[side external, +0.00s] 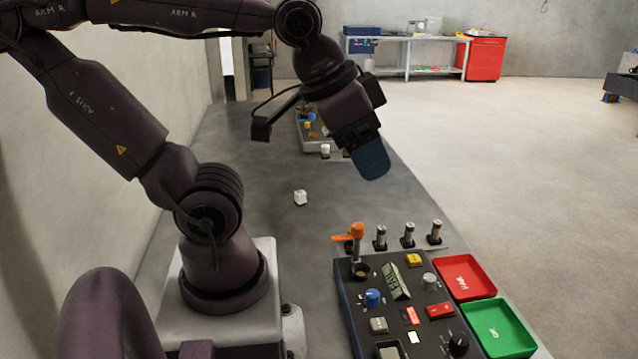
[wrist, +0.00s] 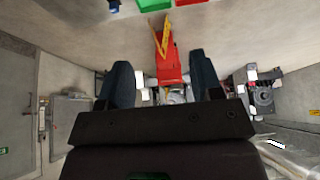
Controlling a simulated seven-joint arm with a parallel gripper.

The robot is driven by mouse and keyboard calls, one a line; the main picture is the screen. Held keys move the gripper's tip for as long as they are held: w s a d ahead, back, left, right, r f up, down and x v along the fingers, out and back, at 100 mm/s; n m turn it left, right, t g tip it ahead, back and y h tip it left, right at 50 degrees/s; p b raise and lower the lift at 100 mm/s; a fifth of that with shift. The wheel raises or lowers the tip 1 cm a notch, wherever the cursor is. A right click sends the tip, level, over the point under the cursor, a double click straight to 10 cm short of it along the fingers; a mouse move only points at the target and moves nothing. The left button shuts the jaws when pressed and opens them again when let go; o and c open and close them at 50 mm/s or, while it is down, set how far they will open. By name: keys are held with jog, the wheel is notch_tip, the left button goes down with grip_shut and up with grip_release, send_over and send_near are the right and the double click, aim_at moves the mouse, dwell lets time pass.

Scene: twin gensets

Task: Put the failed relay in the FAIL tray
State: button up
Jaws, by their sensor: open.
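My gripper (side external: 372,162) is raised above the bench, beyond the near panel and well apart from the tray. In the wrist view its two dark blue fingers (wrist: 162,84) stand wide apart, with nothing held between them. That view looks out across the room, and no relay can be made out there.
A green tray (side external: 498,328) adjoins the red one. The near control panel (side external: 348,300) carries knobs, switches and an orange-handled lever (side external: 357,232). A farther panel (side external: 318,144) lies partly behind my arm. The bench around the white block is clear.

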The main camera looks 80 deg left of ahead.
jog(key=m+g+y, duration=0.8)
jog(key=m+g, duration=0.1)
jog(key=m, duration=0.4)
send_near(302, 194)
jog(key=x, duration=0.6)
jog(key=shift+s+d+f, duration=0.15)
jog(key=shift+s+d, duration=0.1)
jog(key=shift+s, duration=0.1)
jog(key=x, duration=0.5)
jog(key=shift+w+a+f, duration=0.1)
jog(key=shift+w+a, duration=0.2)
jog(key=shift+a, duration=0.2)
